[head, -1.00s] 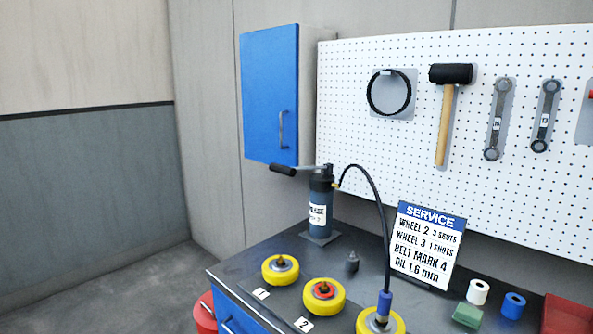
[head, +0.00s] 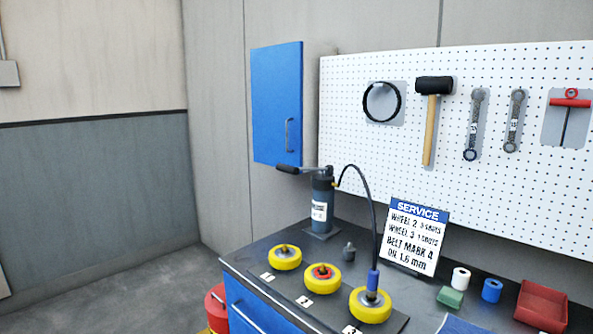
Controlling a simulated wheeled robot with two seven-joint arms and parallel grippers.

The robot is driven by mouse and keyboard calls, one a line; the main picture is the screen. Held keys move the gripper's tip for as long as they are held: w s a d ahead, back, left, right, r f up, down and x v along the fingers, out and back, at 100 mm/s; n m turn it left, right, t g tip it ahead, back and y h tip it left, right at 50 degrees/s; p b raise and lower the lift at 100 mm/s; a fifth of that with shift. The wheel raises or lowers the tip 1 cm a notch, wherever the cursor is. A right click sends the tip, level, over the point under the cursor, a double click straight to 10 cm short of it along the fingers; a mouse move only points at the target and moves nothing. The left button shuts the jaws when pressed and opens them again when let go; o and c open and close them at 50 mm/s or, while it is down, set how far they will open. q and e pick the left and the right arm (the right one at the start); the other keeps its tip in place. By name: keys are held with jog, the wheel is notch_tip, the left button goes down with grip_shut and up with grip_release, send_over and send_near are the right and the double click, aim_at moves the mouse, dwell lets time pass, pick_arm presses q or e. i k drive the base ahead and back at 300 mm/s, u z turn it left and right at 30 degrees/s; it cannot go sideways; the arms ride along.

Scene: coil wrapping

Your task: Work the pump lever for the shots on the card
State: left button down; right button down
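The grease pump (head: 322,203) is a dark cylinder standing upright on the bench. Its lever (head: 303,169) points left, roughly level, with a black grip (head: 287,168) at its end. A black hose (head: 372,205) arches from the pump down to a blue coupler (head: 372,281) on the third yellow wheel (head: 370,308). The second yellow wheel (head: 322,277) has a red centre; the first yellow wheel (head: 285,259) is left of it. The service card (head: 413,237) reads wheel 2, 3 shots; wheel 3, 1 shots; belt mark 4; oil 1.6 mm. Neither gripper is in view.
A blue cabinet (head: 277,105) hangs above and left of the pump. A white pegboard (head: 460,190) holds a mallet (head: 432,120) and wrenches. A green block (head: 450,297), white roll (head: 460,278), blue roll (head: 491,290) and red tray (head: 541,307) lie at the right. A red bin (head: 216,306) stands beside the bench.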

aim_at(282, 167)
jog(key=k, duration=0.9)
jog(key=u, duration=0.6)
jog(key=i, duration=1.75)
jog(key=z, duration=0.85)
jog(key=i, duration=0.25)
jog(key=z, duration=0.25)
